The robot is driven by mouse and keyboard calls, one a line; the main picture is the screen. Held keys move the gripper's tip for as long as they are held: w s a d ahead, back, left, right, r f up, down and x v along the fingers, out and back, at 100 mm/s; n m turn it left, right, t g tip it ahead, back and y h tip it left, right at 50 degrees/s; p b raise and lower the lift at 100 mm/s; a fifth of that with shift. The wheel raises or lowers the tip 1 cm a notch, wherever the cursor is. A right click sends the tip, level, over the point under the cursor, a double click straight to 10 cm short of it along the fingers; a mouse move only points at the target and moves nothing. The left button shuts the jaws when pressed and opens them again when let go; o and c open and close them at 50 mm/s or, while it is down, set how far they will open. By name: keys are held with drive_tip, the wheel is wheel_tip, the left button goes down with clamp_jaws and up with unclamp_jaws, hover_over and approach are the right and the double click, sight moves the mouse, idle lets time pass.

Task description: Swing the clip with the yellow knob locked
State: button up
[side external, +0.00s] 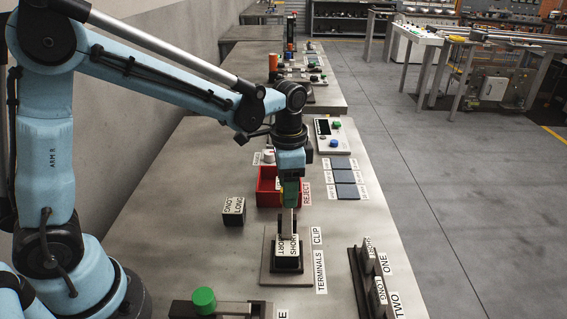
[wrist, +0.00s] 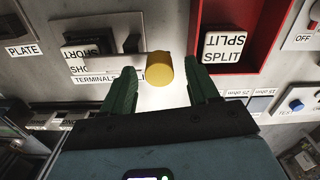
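The yellow knob (wrist: 160,70) sits at the end of a pale clip arm (wrist: 128,64) in the wrist view. The arm runs left to a dark block labelled SHORT (wrist: 92,46). In the side view that block (side external: 288,258) stands on the CLIP/TERMINALS plate (side external: 268,276), and a pale upright piece (side external: 287,222) rises behind it under my gripper. My gripper (wrist: 163,66) is open, its green fingers either side of the knob with a gap on each side. In the side view my gripper (side external: 289,196) points down; the knob cannot be made out there.
A red REJECT bin (side external: 267,186) stands just behind; the wrist view shows a SPLIT block (wrist: 224,46) in it. A LONG block (side external: 233,212) lies left. A ONE/TWO rack (side external: 372,280) is front right, a green knob (side external: 204,300) front left. Dark pads (side external: 345,176) lie right.

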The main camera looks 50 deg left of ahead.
wheel_tip(320, 180, up, 12)
idle(0.9)
drive_tip(key=s+a+f+n+t, duration=0.2)
drive_tip(key=s+n+t, duration=0.1)
drive_tip(key=s, duration=0.2)
drive_tip(key=s+a+f+n+t, duration=0.2)
drive_tip(key=s+f+n+t, duration=0.1)
drive_tip(key=s+n+t, duration=0.1)
drive_tip(key=shift+s+a+f, duration=0.3)
drive_tip(key=shift+s+f, duration=0.05)
drive_tip(key=shift+s, duration=0.4)
idle(0.6)
